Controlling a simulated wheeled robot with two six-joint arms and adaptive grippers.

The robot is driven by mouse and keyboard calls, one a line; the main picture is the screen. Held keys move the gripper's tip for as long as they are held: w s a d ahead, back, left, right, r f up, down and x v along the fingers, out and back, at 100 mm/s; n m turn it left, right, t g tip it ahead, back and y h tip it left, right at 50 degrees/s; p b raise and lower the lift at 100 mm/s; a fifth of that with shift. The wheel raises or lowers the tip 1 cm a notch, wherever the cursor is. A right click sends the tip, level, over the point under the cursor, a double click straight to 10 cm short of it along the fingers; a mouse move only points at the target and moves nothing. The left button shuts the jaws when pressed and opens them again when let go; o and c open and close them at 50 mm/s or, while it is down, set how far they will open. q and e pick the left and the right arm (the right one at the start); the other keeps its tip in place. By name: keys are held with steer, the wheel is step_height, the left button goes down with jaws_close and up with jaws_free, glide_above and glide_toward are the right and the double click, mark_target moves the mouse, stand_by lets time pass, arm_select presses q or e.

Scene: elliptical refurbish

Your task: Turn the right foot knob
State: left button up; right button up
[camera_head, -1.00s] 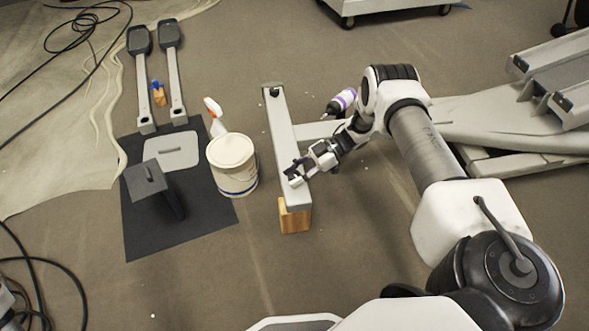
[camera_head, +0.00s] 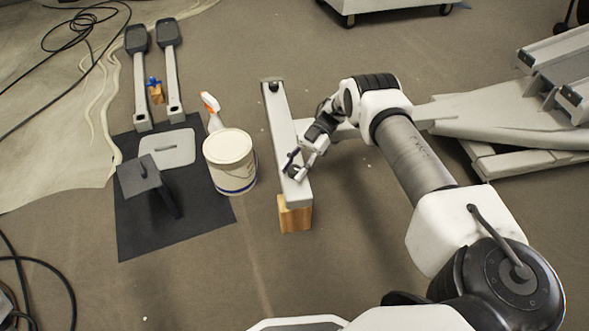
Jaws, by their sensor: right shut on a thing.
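The elliptical's grey cross foot bar (camera_head: 281,125) lies on the floor, its near end propped on a wooden block (camera_head: 295,218). A dark foot knob (camera_head: 274,87) shows at the far end. My right gripper (camera_head: 293,170) is at the near end of the bar, shut on the knob there. The knob is mostly hidden between the fingers. My left gripper is not in view.
A white bucket (camera_head: 231,162) and a spray bottle (camera_head: 212,108) stand left of the bar. A dark mat (camera_head: 185,225) carries a grey panel and a dark stand. Two pedal arms (camera_head: 140,85) lie behind. The elliptical frame (camera_head: 500,118) is at right.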

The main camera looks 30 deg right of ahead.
mark_target(294, 169)
steer(key=shift+a, duration=0.1)
steer(key=o, duration=1.2)
steer(key=shift+c, duration=0.2)
step_height(294, 169, up, 10)
steer(key=shift+f, duration=0.1)
